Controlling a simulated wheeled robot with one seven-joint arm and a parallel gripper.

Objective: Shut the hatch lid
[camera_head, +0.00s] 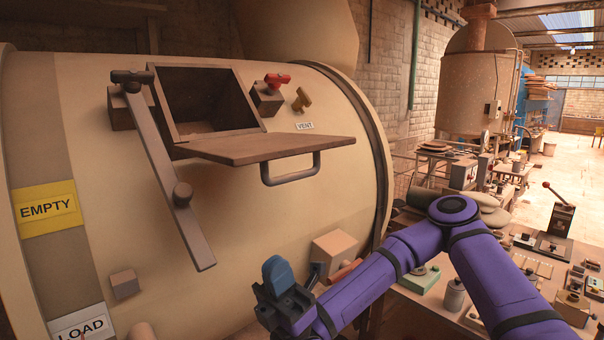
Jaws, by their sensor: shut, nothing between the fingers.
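The hatch lid (265,147) is a brown flat panel with a grey bar handle (290,178) on its underside. It stands out from the cream drum, hinged along the lower edge of the hatch opening (208,98), so the hatch is open and its dark inside shows. My gripper (275,275) is at the lower middle, below the lid and handle and apart from them. Its blue fingers are together with nothing held. My purple arm reaches in from the lower right.
A long grey lever (168,170) hangs left of the hatch. A red knob (277,82) and a brass valve (301,99) sit right of the opening. A tan box (335,250) with a small lever protrudes near my gripper. A cluttered bench (470,300) stands right.

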